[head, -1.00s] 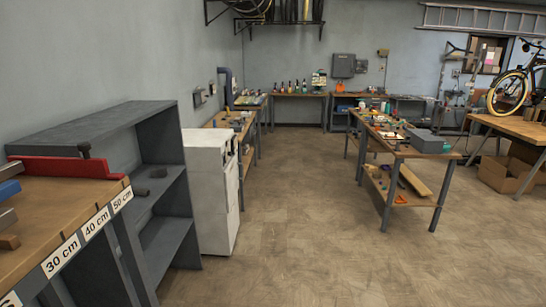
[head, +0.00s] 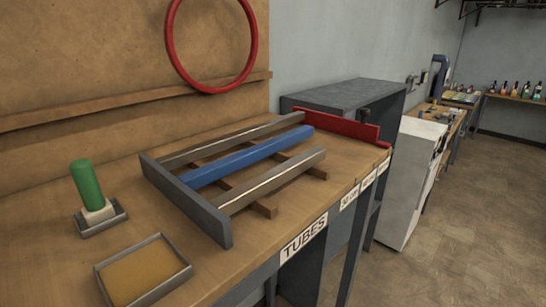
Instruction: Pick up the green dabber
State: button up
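The green dabber (head: 86,184) stands nearly upright at the left of the wooden bench (head: 60,252) in the head view. It is a green cylinder with a pale block-like base (head: 98,213), which sits in a small grey tray (head: 82,228). My gripper is not in view.
A shallow grey tray with a tan surface (head: 142,274) lies in front of the dabber. Right of it a grey rack (head: 195,208) holds metal tubes, one blue (head: 250,158). A red stop (head: 345,127) stands at the bench's far end. A red hoop (head: 250,45) hangs behind. Floor at right (head: 470,230) is clear.

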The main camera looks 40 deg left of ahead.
aim_at(97, 209)
jog(key=u, duration=2.5)
jog(key=l+u, duration=0.5)
jog(key=u, duration=0.2)
jog(key=l+u, duration=0.2)
jog(key=u, duration=0.15)
jog(key=k+l+u, duration=0.1)
jog(key=l, duration=0.35)
jog(key=k+l+u, duration=0.1)
jog(key=k+l, duration=0.15)
jog(key=l, duration=0.2)
jog(key=k+l+u, duration=0.15)
jog(key=l, duration=0.25)
jog(key=k+l+u, duration=0.1)
jog(key=k+l, duration=0.2)
jog(key=i+l, duration=0.15)
jog(key=l, duration=0.25)
jog(key=i+l, duration=0.15)
jog(key=l, duration=0.25)
